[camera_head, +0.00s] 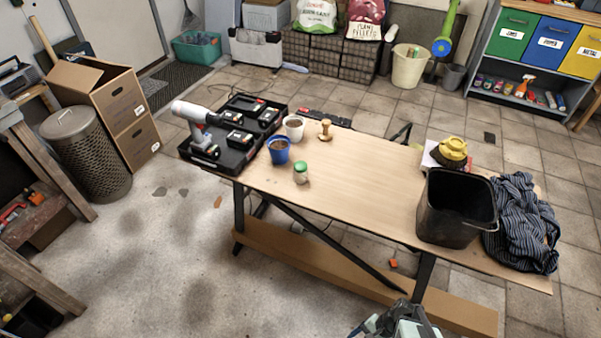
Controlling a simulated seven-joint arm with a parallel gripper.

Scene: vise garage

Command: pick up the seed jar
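The seed jar (301,176) is small and clear with a green lid, and its contents look pale. It stands upright on the left half of the wooden workbench (365,178), near the front edge. My gripper (402,312) shows only partly at the bottom of the picture, in front of the bench and well to the right of and below the jar. It is apart from the jar. Its fingers are too small and cut off to tell whether they are open or shut.
A blue pot (279,155), a white pot (294,132) and a wooden tool (325,131) stand near the jar. A black case with a drill (197,128) lies at the left end. A black bin (451,212), yellow object (453,148) and striped cloth (524,220) occupy the right. The bench middle is clear.

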